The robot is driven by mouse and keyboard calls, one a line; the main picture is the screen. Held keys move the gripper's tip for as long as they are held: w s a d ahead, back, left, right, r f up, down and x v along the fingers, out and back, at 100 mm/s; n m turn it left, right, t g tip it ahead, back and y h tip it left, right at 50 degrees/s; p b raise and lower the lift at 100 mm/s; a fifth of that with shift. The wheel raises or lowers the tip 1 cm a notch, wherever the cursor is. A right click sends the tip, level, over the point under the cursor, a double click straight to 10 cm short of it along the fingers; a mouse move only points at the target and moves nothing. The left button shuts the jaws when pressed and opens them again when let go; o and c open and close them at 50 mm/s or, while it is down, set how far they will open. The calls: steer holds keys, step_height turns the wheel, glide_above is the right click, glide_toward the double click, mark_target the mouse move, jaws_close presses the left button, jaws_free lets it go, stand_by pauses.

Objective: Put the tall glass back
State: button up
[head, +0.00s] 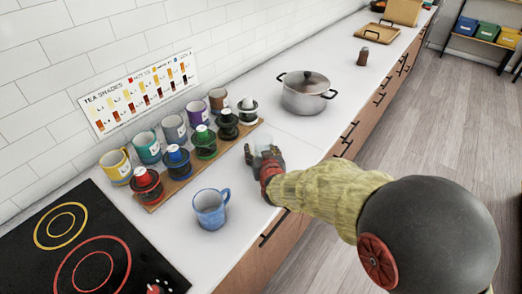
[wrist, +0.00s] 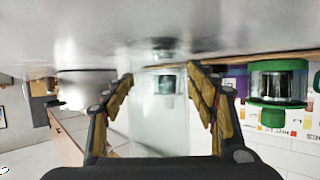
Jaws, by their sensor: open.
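The tall glass (head: 266,154) is clear and stands on the white counter in front of the wooden rack. My gripper (head: 262,161) is open beside it, with its fingers on either side of the glass. In the wrist view, which is upside down, the glass (wrist: 153,115) shows pale and see-through between the two spread fingers of my gripper (wrist: 160,80). Whether a finger touches the glass is hard to tell. Part of the glass is hidden by my gripper in the head view.
A blue mug (head: 210,208) stands at the counter's front left. The wooden rack (head: 180,187) behind holds several tea jars, with coloured mugs along the wall. A lidded steel pot (head: 304,96) is farther right. A black cooktop (head: 80,245) lies at left. Counter around the glass is clear.

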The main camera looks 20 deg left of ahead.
steer(key=shift+r, duration=0.1)
steer(key=shift+s+d+r, duration=0.1)
steer(key=shift+s+r, duration=0.1)
steer(key=p+v, duration=0.3)
steer(key=v, duration=0.8)
steer(key=shift+s+d+r+p, duration=0.1)
steer(key=shift+s+p, duration=0.1)
steer(key=shift+p, duration=0.15)
steer(key=s+d+r+m+g+h, duration=0.1)
steer(key=s+d+r+g, duration=0.1)
steer(key=d+r, duration=0.6)
steer(key=s+d+r+m+g+h, duration=0.2)
steer(key=s+d+m+g+h, duration=0.2)
steer(key=s+d, duration=1.8)
steer(key=shift+d+r+g+h, duration=0.35)
steer(key=shift+d+g+h, duration=0.05)
steer(key=shift+d, duration=0.75)
